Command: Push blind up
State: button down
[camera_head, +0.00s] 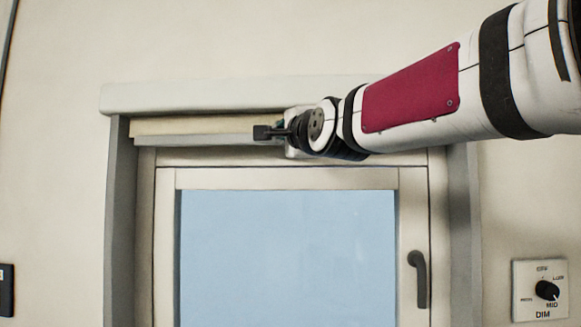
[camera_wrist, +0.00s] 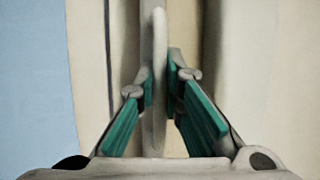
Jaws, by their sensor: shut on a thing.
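The cream blind (camera_head: 190,126) is drawn up near the top of the window, with a grey bottom bar (camera_head: 205,140) just below the head box. The window glass (camera_head: 285,255) below is fully uncovered.
The head box (camera_head: 230,95) sits directly above the blind. Grey side jambs (camera_head: 120,220) flank the window frame. A dark window handle (camera_head: 418,278) is on the right of the sash. A dimmer knob (camera_head: 547,290) is on the wall at right.

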jog(key=shift+s+r, duration=0.1)
jog(key=shift+r, duration=1.5)
jog(key=c, duration=1.7)
grip_release()
jog(key=shift+f, duration=0.15)
jog(key=shift+s+d+f+b, duration=0.15)
jog(key=shift+f+b, duration=0.25)
jog(key=shift+f, duration=4.65)
jog(key=shift+s+f+b, duration=0.2)
jog(key=shift+f+b, duration=0.25)
jog(key=shift+f, duration=4.55)
jog(key=shift+s+d+f+b, duration=0.15)
jog(key=shift+f+b, duration=0.25)
jog(key=shift+f, duration=4.65)
jog(key=shift+a, duration=0.1)
